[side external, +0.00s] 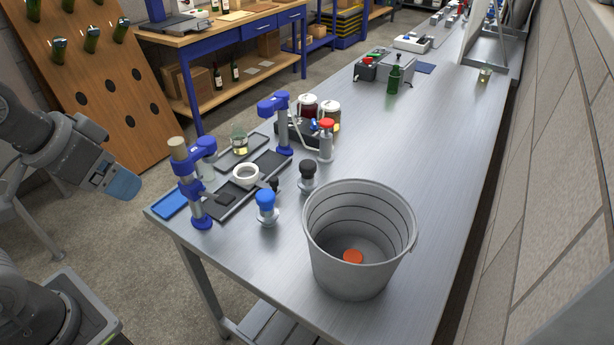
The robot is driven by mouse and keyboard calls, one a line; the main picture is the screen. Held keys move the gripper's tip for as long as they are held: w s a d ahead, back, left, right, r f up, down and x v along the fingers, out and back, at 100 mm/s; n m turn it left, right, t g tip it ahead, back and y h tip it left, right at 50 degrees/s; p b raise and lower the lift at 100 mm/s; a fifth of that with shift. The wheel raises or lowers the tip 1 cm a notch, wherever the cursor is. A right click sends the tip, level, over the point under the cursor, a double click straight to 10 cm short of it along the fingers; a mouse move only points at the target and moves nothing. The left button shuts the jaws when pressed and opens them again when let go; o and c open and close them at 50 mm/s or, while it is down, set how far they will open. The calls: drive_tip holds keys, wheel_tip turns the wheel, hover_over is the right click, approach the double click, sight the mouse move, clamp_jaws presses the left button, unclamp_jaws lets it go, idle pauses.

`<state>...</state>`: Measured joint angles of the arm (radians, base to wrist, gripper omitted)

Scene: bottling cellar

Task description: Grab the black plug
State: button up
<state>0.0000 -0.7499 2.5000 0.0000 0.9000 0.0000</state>
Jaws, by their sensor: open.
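The black plug (307,173), a black knob on a metallic base, stands upright on the metal table (440,120). It is left of the bucket's rim and right of the small black tray. My gripper (122,187) is at the left of the side external view, off the table's left end and well apart from the plug. It is open, and I see nothing held in it.
A blue-topped plug (266,205) and a red-topped one (326,140) stand near the black one. A grey bucket (398,240) holds an orange object (353,257). Blue clamp stands (200,185) and a white ring (246,175) are close by. The table's far middle has free room.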

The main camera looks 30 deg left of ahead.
drive_tip(key=n+g+y, duration=0.1)
drive_tip(key=n, duration=0.2)
hover_over(308, 163)
drive_tip(key=s+d, duration=0.1)
drive_tip(key=s, duration=0.4)
wheel_tip(308, 163, down, 8)
drive_tip(key=x, duration=0.9)
drive_tip(key=shift+s+f, duration=0.15)
drive_tip(key=shift+s, duration=0.15)
drive_tip(key=shift+x, duration=2.4)
drive_tip(key=shift+w, duration=0.15)
drive_tip(key=shift+c, duration=0.2)
